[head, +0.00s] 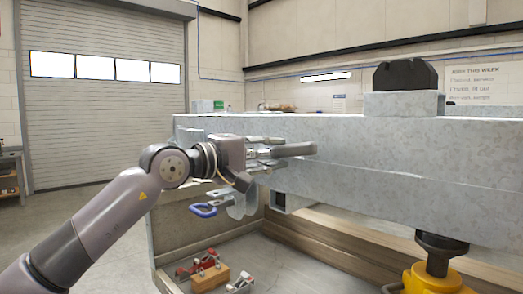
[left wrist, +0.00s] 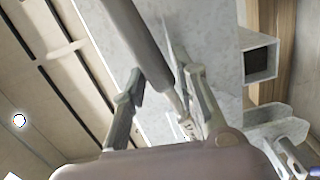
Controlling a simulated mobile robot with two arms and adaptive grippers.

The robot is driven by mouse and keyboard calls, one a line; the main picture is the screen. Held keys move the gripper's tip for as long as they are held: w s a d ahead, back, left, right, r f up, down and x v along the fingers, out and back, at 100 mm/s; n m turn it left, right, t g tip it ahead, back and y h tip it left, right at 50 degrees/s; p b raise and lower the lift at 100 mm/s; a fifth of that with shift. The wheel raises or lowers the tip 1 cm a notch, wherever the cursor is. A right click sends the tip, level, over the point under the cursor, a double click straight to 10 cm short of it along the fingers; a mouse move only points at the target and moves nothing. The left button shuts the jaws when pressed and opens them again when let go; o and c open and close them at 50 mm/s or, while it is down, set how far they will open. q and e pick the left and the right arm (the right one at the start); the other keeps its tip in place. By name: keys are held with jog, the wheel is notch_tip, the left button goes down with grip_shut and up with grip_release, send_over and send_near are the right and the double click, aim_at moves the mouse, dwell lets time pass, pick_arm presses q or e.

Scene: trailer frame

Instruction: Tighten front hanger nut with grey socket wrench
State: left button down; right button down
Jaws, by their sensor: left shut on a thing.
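My left gripper (head: 268,153) is at the near side of the galvanised trailer beam (head: 400,150), by its left end. It is shut on the grey socket wrench (head: 296,150), whose thick dark grey handle points right along the beam. In the left wrist view the wrench (left wrist: 140,42) runs between the two fingers of the left gripper (left wrist: 165,108), with a thin metal part below the handle. A grey plate-like bracket (head: 242,204) hangs under the beam just below the gripper. I cannot make out the hanger nut or whether the socket touches it. My right gripper is not in view.
A blue shackle (head: 203,210) hangs left of the bracket. A square tube end (head: 280,201) sits under the beam. A yellow jack (head: 434,280) stands at right. A wooden block (head: 210,277) and red clamp-like parts (head: 196,267) lie below.

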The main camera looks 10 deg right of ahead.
pick_arm(q)
jog(key=shift+w+a, duration=0.2)
jog(key=shift+a+r+n, duration=0.1)
jog(key=shift+r+n, duration=0.2)
jog(key=shift+r, duration=0.15)
jog(key=c, duration=1.9)
grip_release()
jog(key=shift+w, duration=0.1)
jog(key=shift+a, duration=0.15)
jog(key=shift+c, duration=1.2)
jog(key=shift+f, duration=0.1)
grip_shut()
